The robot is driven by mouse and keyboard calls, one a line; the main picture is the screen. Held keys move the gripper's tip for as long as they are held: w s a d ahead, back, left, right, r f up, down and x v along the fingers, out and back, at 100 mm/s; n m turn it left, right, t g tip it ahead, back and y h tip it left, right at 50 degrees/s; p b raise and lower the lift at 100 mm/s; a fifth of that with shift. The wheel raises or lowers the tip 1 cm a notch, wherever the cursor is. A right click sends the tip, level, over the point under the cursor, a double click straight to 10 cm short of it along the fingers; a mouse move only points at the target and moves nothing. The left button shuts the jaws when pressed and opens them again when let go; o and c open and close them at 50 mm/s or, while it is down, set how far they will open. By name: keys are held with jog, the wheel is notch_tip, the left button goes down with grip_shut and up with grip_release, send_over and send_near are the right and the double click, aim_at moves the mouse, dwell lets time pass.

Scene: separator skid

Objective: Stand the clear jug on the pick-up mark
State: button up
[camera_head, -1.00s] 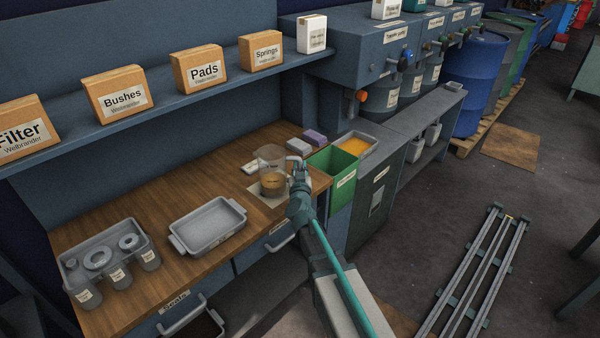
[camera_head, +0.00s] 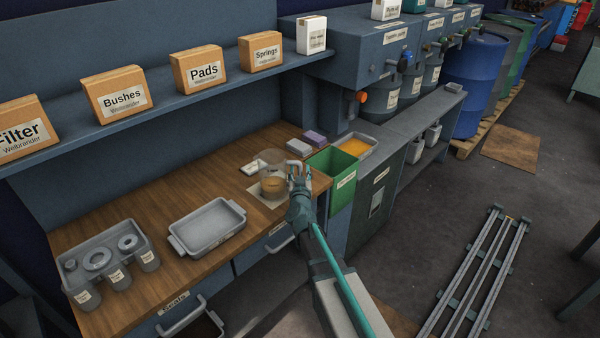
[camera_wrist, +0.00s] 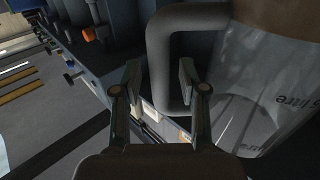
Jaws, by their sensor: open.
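The clear jug (camera_head: 272,174), with amber liquid low inside, stands upright on a pale square mark (camera_head: 258,194) near the right end of the wooden bench. In the wrist view the jug (camera_wrist: 275,75) fills the right side, with litre lettering on its wall. Its grey handle (camera_wrist: 155,60) reaches down between the fingers. My gripper (camera_head: 298,172) is at the jug's handle side; in the wrist view my gripper (camera_wrist: 162,85) is open, its two fingers either side of the handle, with a visible gap on the left. Whether the pale square is the pick-up mark cannot be read.
A grey tray (camera_head: 178,243) and a holder with several cups (camera_head: 72,270) lie left on the bench. A green bin (camera_head: 342,166) and a tray of orange contents (camera_head: 355,147) stand to the right. Sponges (camera_head: 315,138) lie behind. A shelf with boxes (camera_head: 205,70) overhangs the bench.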

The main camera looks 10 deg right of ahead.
jog(key=shift+r, duration=0.2)
jog(key=s+a, duration=0.2)
jog(key=s, duration=1)
jog(key=shift+b, duration=0.45)
jog(key=shift+d, duration=0.1)
